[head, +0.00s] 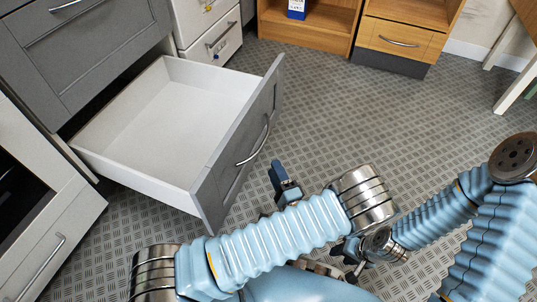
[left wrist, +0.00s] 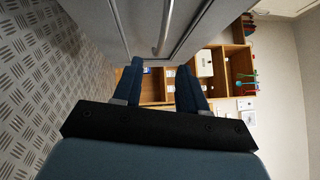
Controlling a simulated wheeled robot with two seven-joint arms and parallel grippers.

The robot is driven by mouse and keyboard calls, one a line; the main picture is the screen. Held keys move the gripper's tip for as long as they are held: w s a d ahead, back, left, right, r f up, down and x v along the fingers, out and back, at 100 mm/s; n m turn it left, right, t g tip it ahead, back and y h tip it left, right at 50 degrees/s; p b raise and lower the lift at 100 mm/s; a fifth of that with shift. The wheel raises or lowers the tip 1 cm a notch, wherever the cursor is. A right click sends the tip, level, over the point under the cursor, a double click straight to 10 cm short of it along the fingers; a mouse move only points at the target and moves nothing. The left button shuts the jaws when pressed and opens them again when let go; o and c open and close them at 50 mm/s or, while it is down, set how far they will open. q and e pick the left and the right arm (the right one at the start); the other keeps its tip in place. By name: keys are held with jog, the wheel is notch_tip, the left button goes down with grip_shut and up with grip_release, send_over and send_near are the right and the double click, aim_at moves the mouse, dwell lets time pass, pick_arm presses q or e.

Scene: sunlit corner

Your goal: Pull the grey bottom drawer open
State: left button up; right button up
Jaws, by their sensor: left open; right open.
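The grey bottom drawer (head: 235,165) is pulled well out of the grey cabinet, and its white inside is empty. Its curved metal handle (head: 262,142) is on the grey front. My left gripper (head: 276,197) is just in front of the drawer front, low and to the right of the handle, partly hidden by my arm. In the left wrist view its two blue fingers (left wrist: 155,88) are apart with nothing between them, and the handle (left wrist: 164,28) lies beyond the fingertips, clear of them. My right gripper (head: 350,262) is low in the middle, away from the drawer and partly hidden.
A closed grey drawer (head: 90,50) is above the open one. A white oven-like unit (head: 40,220) stands at left, a white drawer unit (head: 215,40) behind. Wooden cabinets (head: 400,35) stand at the back. The patterned floor (head: 350,110) right of the drawer is clear.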

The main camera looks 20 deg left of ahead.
pick_arm(q)
jog(key=shift+v, duration=1.8)
